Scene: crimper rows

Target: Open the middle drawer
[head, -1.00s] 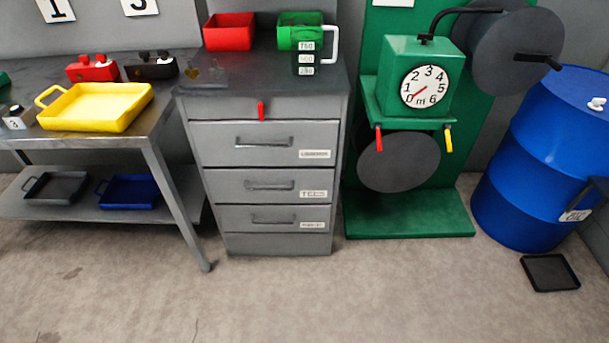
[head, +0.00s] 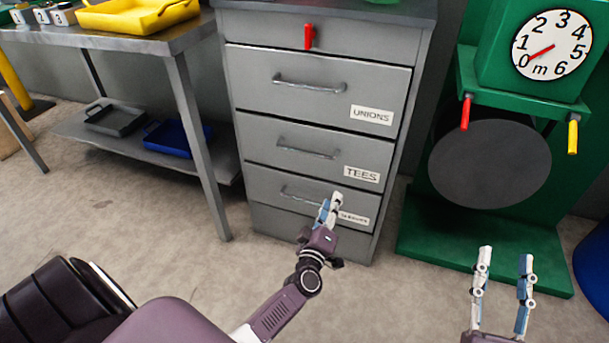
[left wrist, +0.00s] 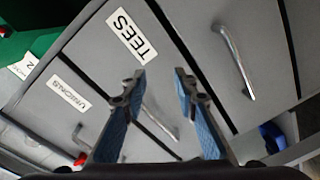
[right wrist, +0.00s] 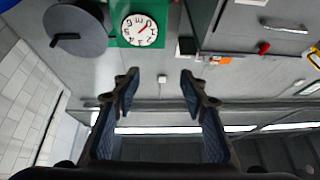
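The grey drawer cabinet has three labelled drawers, all shut. The middle drawer (head: 262,148), labelled TEES, has a bar handle (head: 308,150). In the left wrist view the TEES label (left wrist: 131,37) is large, and the middle handle (left wrist: 160,122) shows between my fingers, apart from them. My left gripper (head: 331,204) is in front of the bottom drawer, below and right of the middle handle, and partly covers the bottom drawer's front. It is open and empty. My right gripper (head: 504,252) is open and empty, in front of the green stand's base.
The UNIONS drawer (head: 270,100) is above, with a red lever (head: 309,36) over it. A metal table (head: 130,40) with a yellow tray (head: 138,14) stands left. The green stand (head: 440,225) with a dial (head: 552,45) stands right. Floor before the cabinet is clear.

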